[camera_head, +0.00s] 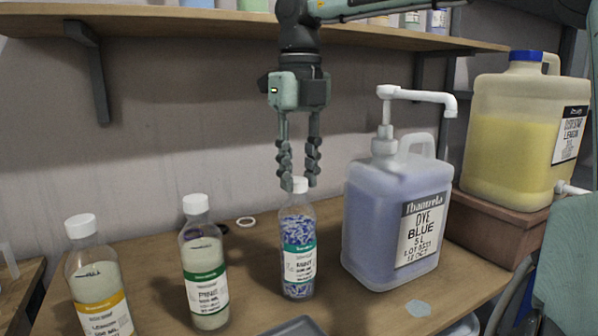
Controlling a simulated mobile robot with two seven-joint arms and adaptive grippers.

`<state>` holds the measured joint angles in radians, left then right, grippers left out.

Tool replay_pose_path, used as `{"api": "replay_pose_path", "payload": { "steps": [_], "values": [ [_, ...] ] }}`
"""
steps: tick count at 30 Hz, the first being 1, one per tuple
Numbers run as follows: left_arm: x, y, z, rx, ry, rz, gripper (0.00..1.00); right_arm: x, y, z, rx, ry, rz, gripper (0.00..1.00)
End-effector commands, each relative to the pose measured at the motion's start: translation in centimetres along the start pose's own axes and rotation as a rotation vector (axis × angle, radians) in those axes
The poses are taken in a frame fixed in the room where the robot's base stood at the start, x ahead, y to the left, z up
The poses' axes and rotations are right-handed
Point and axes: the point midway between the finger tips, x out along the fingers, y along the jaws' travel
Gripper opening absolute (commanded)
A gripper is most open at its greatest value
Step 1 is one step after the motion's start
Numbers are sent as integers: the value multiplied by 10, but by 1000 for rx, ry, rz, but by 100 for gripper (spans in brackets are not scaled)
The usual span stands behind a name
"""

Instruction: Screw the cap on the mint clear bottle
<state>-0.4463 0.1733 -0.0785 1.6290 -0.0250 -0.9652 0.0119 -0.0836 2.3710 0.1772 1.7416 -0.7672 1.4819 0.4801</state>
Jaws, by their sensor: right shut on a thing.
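A clear bottle (296,235) with a teal-green label and blue-and-white speckled contents stands upright on the wooden table; its label print is too small to read surely. A white cap (299,185) is at its mouth, seemingly seated on the neck, though I cannot tell how tightly. My right gripper (299,180) points straight down from above, its two fingers on either side of the cap and shut on it. My left gripper is not in view.
Two white-capped bottles, one green-labelled (206,275) and one yellow-labelled (97,285), stand to the left. A blue dye jug (375,225) with a pump stands close on the right. A yellow jug (515,125) sits on a brown block.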

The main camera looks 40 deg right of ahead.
Motion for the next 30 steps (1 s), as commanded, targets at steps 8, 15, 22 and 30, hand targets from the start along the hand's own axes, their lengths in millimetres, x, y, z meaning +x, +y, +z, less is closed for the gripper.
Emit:
{"api": "replay_pose_path", "payload": {
  "steps": [8, 15, 22, 30],
  "values": [
    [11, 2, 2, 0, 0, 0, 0, 5, 1, -1, 292, 2, -5, 0],
    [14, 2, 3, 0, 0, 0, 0, 4, 2, -1, 499, 1, -3, 0],
    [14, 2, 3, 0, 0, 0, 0, 4, 2, -1, 500, 2, -2, 0],
    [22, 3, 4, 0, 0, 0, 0, 4, 3, 0, 847, -3, -6, 0]
  ]
}}
